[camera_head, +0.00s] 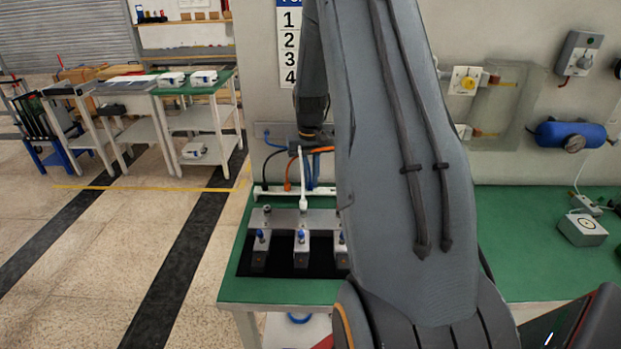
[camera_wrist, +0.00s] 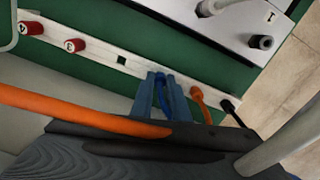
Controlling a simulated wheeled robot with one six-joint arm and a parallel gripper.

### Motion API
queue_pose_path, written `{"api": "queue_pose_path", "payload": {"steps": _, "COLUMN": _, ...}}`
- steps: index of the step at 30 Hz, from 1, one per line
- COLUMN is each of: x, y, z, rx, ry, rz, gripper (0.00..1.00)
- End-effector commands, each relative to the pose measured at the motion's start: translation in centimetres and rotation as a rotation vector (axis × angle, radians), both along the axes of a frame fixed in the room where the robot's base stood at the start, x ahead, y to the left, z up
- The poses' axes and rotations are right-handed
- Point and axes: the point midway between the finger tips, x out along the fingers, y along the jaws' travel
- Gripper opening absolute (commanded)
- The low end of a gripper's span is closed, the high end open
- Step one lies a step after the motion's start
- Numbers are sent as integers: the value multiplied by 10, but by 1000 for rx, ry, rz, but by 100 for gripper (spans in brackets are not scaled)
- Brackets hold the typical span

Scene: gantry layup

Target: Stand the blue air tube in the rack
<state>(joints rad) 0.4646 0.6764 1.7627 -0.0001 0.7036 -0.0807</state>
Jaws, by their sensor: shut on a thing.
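The blue air tube (camera_wrist: 161,92) is between the fingers of my gripper (camera_wrist: 160,77) in the wrist view. My gripper is shut on it, over the white rack (camera_wrist: 98,55). Whether the tube's lower end sits in a slot is hidden by the fingers.
In the wrist view an orange tube end (camera_wrist: 198,93) and a black one (camera_wrist: 228,106) stand right of my gripper. Two red caps (camera_wrist: 75,45) and a dark square opening (camera_wrist: 121,60) lie left. A grey fixture (camera_head: 318,220) stands in front of the rack.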

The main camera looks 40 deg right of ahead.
Motion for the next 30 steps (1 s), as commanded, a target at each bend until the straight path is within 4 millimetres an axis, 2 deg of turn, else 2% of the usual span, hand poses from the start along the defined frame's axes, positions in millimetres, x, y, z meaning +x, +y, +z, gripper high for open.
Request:
{"api": "queue_pose_path", "payload": {"steps": 2, "x": 0, "y": 0, "z": -2, "rx": 0, "ry": 0, "rz": 0, "gripper": 0}}
{"api": "queue_pose_path", "payload": {"steps": 3, "x": 0, "y": 0, "z": -3, "rx": 0, "ry": 0, "rz": 0, "gripper": 16}}
{"api": "queue_pose_path", "payload": {"steps": 7, "x": 0, "y": 0, "z": -2, "rx": 0, "ry": 0, "rz": 0, "gripper": 36}}
{"api": "queue_pose_path", "payload": {"steps": 15, "x": 0, "y": 0, "z": -2, "rx": 0, "ry": 0, "rz": 0, "gripper": 36}}
{"api": "queue_pose_path", "payload": {"steps": 19, "x": 1, "y": 0, "z": 6, "rx": -1, "ry": -3, "rz": 0, "gripper": 36}}
{"api": "queue_pose_path", "payload": {"steps": 30, "x": 1, "y": -1, "z": 61, "rx": -1, "ry": -3, "rz": 0, "gripper": 36}}
